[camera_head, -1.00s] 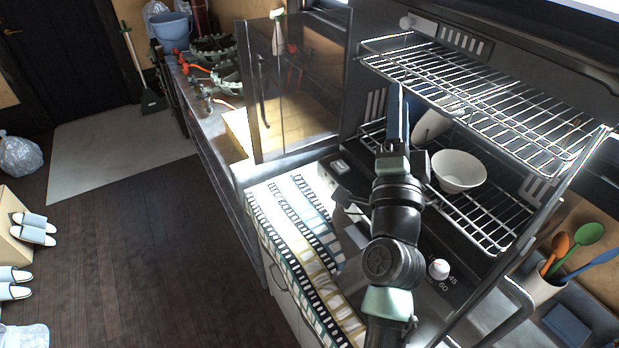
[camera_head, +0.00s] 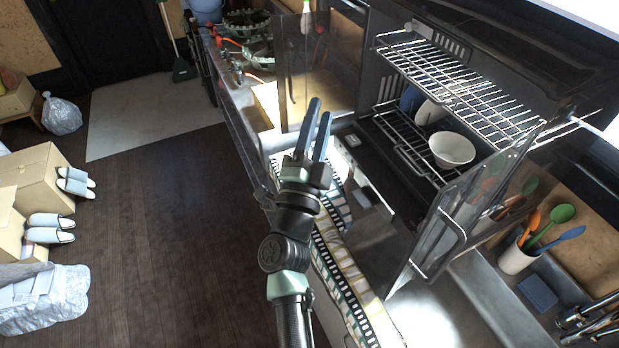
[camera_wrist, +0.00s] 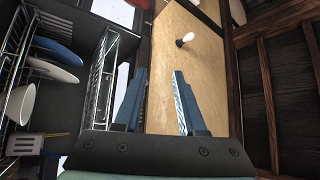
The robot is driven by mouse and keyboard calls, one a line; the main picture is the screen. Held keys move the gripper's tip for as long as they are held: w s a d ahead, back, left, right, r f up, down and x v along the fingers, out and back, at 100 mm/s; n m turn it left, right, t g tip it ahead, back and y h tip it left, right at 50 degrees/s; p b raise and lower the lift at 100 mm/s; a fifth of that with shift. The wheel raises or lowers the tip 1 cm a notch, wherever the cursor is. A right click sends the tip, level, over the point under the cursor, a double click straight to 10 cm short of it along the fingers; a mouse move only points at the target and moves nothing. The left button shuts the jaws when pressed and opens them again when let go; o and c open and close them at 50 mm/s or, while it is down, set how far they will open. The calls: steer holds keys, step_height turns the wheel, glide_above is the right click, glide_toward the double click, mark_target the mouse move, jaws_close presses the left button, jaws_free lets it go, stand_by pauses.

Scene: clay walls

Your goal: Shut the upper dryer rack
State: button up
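The dryer's upper rack (camera_head: 470,90) is a silver wire shelf. It shows at the upper right in the head view, sticking out of the dark cabinet over the lower rack (camera_head: 395,125). The lower rack holds a white bowl (camera_head: 451,150) and plates (camera_head: 428,110). My gripper (camera_head: 319,108) is in front of the dryer, left of both racks and apart from them. Its blue fingers are spread and empty; the wrist view (camera_wrist: 156,88) shows a gap between them. That view also shows the bowl (camera_wrist: 18,106) and a wire frame (camera_wrist: 104,75); which rack this is, I cannot tell.
A glass door (camera_head: 455,215) stands open at the dryer's right and another glass panel (camera_head: 300,80) at its left. A film-strip patterned cloth (camera_head: 345,265) lies on the counter below my arm. A utensil cup (camera_head: 516,258) stands at right.

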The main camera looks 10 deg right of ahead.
steer(key=b+v, duration=0.1)
steer(key=v, duration=0.7)
steer(key=shift+f, duration=0.25)
